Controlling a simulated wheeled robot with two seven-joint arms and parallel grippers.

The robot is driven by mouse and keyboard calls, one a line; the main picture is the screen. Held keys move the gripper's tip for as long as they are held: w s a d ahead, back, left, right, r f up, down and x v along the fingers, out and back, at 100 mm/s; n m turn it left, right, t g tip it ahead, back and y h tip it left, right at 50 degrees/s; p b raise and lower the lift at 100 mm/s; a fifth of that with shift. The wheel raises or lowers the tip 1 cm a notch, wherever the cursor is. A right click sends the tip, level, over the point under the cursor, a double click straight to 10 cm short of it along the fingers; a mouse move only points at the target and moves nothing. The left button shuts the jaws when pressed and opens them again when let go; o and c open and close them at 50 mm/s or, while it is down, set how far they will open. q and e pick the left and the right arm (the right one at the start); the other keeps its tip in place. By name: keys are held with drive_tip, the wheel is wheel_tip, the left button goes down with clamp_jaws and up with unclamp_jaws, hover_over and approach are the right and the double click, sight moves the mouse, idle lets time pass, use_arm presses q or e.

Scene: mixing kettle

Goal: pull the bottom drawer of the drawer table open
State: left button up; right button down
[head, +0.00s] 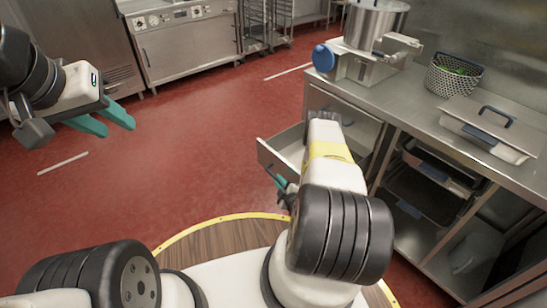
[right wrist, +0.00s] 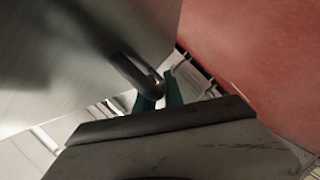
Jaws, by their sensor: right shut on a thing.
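The steel drawer table (head: 345,100) stands at the right in the head view. A drawer (head: 265,156) below its upper drawer front is pulled partly out, with its inside showing; my right arm hides part of it. My right gripper (head: 280,184) is at the front of this drawer, low beside its outer face. In the right wrist view, the drawer's dark bar handle (right wrist: 135,75) runs between the teal fingers of my right gripper (right wrist: 160,92), which is shut on it. My left gripper (head: 118,129) is open and empty above the floor at the left.
On the counter stand a steel kettle (head: 374,22), a perforated basket (head: 452,78) with greens and a lidded pan (head: 489,127). Open shelves with trays (head: 422,192) are right of the drawers. Red floor (head: 195,140) left of the drawer is clear.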

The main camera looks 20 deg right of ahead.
drive_tip(key=shift+s+a, duration=0.1)
drive_tip(key=c, duration=1.5)
unclamp_jaws()
drive_tip(key=shift+o, duration=0.2)
drive_tip(key=v, duration=0.7)
drive_tip(key=shift+s, duration=0.4)
